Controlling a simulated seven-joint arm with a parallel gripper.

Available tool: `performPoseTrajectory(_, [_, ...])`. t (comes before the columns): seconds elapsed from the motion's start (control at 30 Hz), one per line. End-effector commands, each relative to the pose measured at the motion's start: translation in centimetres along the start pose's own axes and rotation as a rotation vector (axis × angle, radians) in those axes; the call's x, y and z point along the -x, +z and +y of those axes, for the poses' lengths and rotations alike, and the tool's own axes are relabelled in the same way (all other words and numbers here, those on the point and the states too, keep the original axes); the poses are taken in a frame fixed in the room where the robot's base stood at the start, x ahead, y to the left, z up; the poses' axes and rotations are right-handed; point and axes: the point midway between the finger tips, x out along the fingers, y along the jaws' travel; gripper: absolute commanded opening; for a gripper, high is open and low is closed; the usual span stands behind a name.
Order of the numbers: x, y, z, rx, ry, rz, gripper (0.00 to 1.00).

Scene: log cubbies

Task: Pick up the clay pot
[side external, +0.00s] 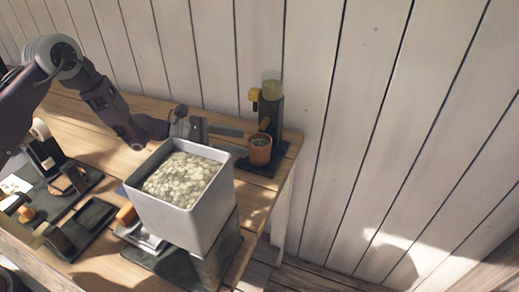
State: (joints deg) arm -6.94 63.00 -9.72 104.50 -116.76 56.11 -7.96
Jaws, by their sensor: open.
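The clay pot (260,150) is a small orange-brown pot with a dark inside. It stands upright on a dark slab near the table's back right corner, just in front of a dark cylinder.
A large square grey bin (207,215) full of pale pebbles stands in front, left of the pot. A dark cylinder (272,112) with a yellow piece is right behind the pot. Dark stands and small wooden items crowd the left. A plank wall (340,120) rises behind.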

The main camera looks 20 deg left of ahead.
Motion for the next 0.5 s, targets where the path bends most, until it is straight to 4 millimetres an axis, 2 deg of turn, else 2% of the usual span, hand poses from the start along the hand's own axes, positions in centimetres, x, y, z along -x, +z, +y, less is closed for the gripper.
performPoseTrajectory(0.03, [-0.5, -0.5, 0.0, 0.0, -0.001, -0.001, 0.63])
performPoseTrajectory(0.17, [-2.1, -0.6, -0.1, -0.004, -0.002, -0.001, 0.63])
performPoseTrajectory(0.4, [-6.4, -0.8, -0.2, -0.004, -0.002, -0.001, 0.63])
performPoseTrajectory(0.5, [-7.2, -0.8, -0.2, -0.002, -0.001, -0.001, 0.63])
